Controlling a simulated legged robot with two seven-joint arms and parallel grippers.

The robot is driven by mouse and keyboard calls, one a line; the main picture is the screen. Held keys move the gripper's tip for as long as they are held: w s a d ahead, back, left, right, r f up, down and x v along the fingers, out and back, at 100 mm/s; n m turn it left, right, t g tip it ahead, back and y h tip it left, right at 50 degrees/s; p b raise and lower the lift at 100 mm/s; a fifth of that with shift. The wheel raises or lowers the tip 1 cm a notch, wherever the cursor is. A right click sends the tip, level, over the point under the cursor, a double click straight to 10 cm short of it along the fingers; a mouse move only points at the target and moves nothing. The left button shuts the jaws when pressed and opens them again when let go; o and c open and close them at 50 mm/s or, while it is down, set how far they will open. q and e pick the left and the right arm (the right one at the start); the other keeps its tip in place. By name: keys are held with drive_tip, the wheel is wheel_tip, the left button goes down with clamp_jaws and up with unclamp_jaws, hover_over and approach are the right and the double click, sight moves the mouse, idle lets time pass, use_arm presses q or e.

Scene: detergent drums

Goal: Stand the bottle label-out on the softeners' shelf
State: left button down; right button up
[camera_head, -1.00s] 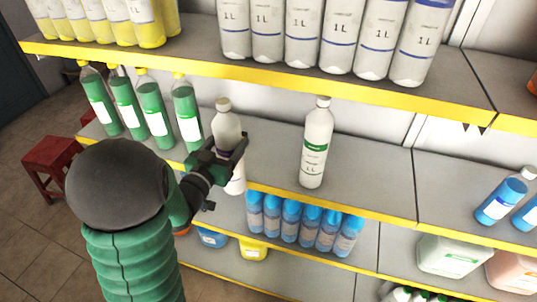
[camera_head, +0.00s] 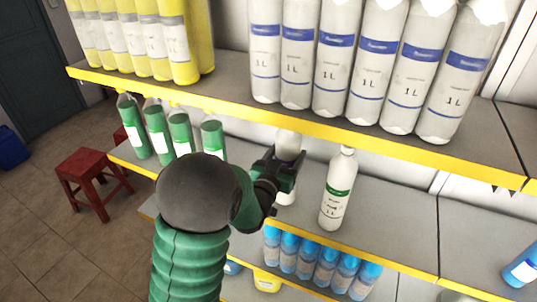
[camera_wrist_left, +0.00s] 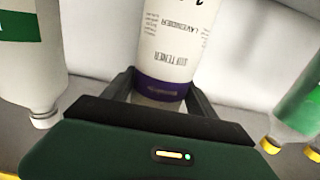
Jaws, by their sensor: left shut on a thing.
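My left gripper (camera_head: 287,172) is shut on a white bottle (camera_head: 290,146) at the middle shelf. The bottle looks upright; its top is close under the upper shelf's yellow edge, and the fingers hide its middle. In the left wrist view, which is upside down, the bottle (camera_wrist_left: 178,40) shows its printed softener label and purple band facing that camera, between my fingers. I cannot tell whether its base touches the shelf (camera_head: 390,215). A white bottle with a green band (camera_head: 338,190) stands to its right. My right gripper is not in view.
Green bottles (camera_head: 180,132) stand to the left on the same shelf. The upper shelf edge (camera_head: 330,128) runs close above, with white bottles (camera_head: 333,55) on it. Blue bottles (camera_head: 308,255) stand below.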

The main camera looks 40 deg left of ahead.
use_arm(q)
drive_tip(key=shift+w+d, duration=0.15)
drive_tip(key=shift+w, duration=0.05)
wheel_tip(320, 180, down, 2)
drive_tip(key=shift+s+f, duration=0.1)
drive_tip(key=shift+f, duration=0.5)
drive_tip(key=c, duration=0.6)
unclamp_jaws()
drive_tip(key=shift+f, duration=0.15)
drive_tip(key=o, duration=0.3)
drive_tip(key=shift+s+d, duration=0.1)
drive_tip(key=shift+o, duration=0.2)
